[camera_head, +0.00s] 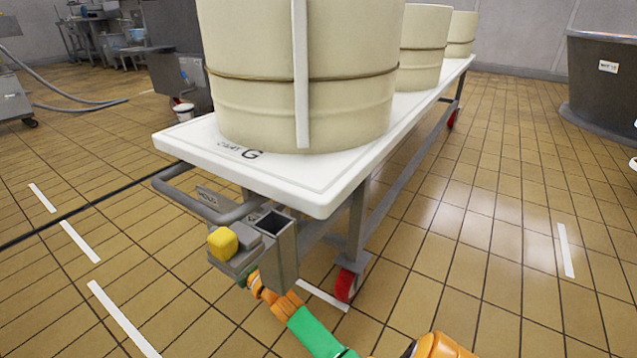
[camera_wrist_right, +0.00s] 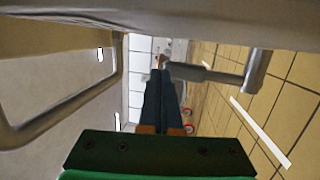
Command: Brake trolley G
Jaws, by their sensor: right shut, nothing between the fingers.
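Trolley G (camera_head: 190,145) has a white top marked "G" at its near end, a grey push handle (camera_head: 205,207) and red wheels (camera_head: 345,284). Below the handle sit a yellow block (camera_head: 222,243) and an open grey metal box (camera_head: 272,250). My right arm reaches in from below; its gripper is mostly hidden behind the box in the head view. In the right wrist view the right gripper (camera_wrist_right: 161,72) is shut and empty, its dark fingers pointing under the trolley. A grey bar with a crosspiece (camera_wrist_right: 225,76) is just right of the fingertips; contact is unclear. My left gripper is out of view.
Large cream vats (camera_head: 350,60) stand on the trolley. A dark vat (camera_head: 605,85) stands at the right. A black cable (camera_head: 85,205) crosses the floor at left, with white floor marks (camera_head: 565,250) around. The tiled floor right of the trolley is clear.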

